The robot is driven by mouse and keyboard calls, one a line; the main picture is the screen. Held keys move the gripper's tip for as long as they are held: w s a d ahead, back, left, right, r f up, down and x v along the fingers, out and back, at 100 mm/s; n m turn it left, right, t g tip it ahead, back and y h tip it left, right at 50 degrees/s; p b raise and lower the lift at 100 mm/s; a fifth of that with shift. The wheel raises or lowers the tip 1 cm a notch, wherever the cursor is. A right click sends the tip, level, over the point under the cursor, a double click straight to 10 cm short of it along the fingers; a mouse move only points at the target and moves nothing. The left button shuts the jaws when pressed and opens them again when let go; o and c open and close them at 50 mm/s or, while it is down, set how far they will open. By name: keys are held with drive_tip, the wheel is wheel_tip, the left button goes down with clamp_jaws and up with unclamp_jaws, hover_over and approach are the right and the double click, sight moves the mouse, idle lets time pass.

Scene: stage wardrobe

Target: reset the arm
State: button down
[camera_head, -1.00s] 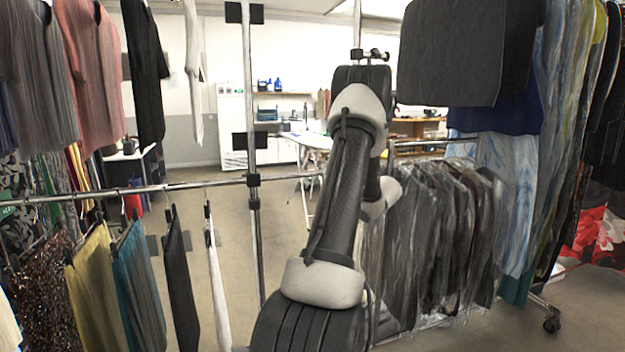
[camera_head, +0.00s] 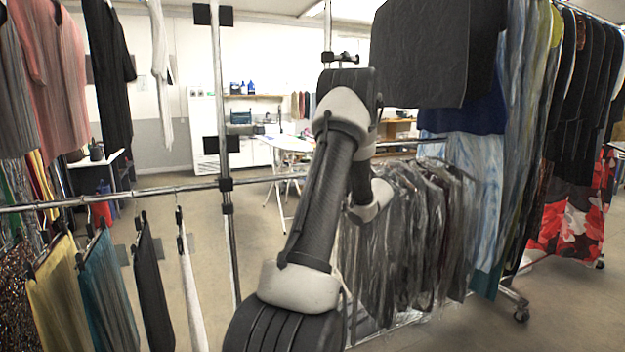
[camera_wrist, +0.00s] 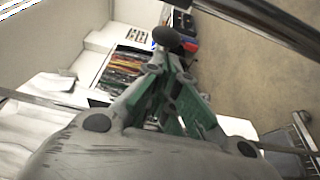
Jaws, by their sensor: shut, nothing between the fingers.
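My arm (camera_head: 320,210) rises through the middle of the head view, its carbon-grey links and pale joint covers bent at the top. My gripper cannot be made out there, as its end is hidden behind the arm. In the wrist view my gripper (camera_wrist: 168,42) shows with grey and green finger links that close together towards dark tips. It is shut and empty. Past the fingers are a pale surface and a board or tray (camera_wrist: 122,72) with colourful strips.
A clothes rail (camera_head: 130,195) with hanging garments crosses the left, with an upright pole (camera_head: 222,150). Plastic-covered garments (camera_head: 410,240) hang right beside my arm. Bare floor (camera_head: 560,310) shows at lower right.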

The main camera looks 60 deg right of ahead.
drive_tip(key=v, duration=0.8)
drive_tip(key=shift+a, duration=0.25)
